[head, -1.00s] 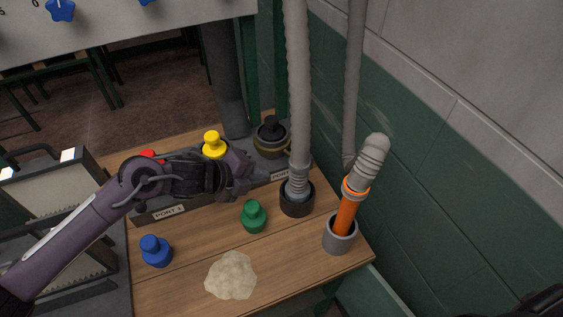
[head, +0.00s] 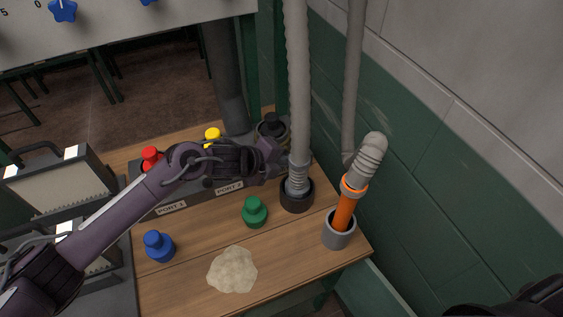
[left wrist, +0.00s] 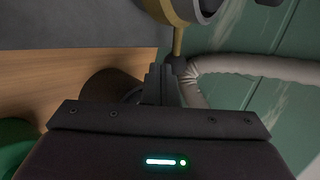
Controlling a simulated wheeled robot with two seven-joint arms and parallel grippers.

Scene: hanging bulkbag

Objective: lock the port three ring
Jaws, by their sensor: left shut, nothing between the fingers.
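The port three ring is an olive-brass collar (head: 262,132) around a black plug (head: 272,120) at the back right of the port block. My left arm hides its front and the port three label. In the left wrist view the ring (left wrist: 176,10) shows at the top, with a thin brass lever (left wrist: 178,42) pointing down from it. My left gripper (head: 277,152) is shut and empty, just in front of port three. In the left wrist view its closed fingertips (left wrist: 168,70) are beside the lever's lower end; whether they touch it I cannot tell.
Red (head: 151,158) and yellow (head: 213,136) plugs sit in the other ports. A grey hose stands in a dark cup (head: 297,200), close right of my gripper. An orange-banded hose (head: 345,210), green plug (head: 254,212), blue plug (head: 159,246) and pale powder (head: 232,269) are on the table.

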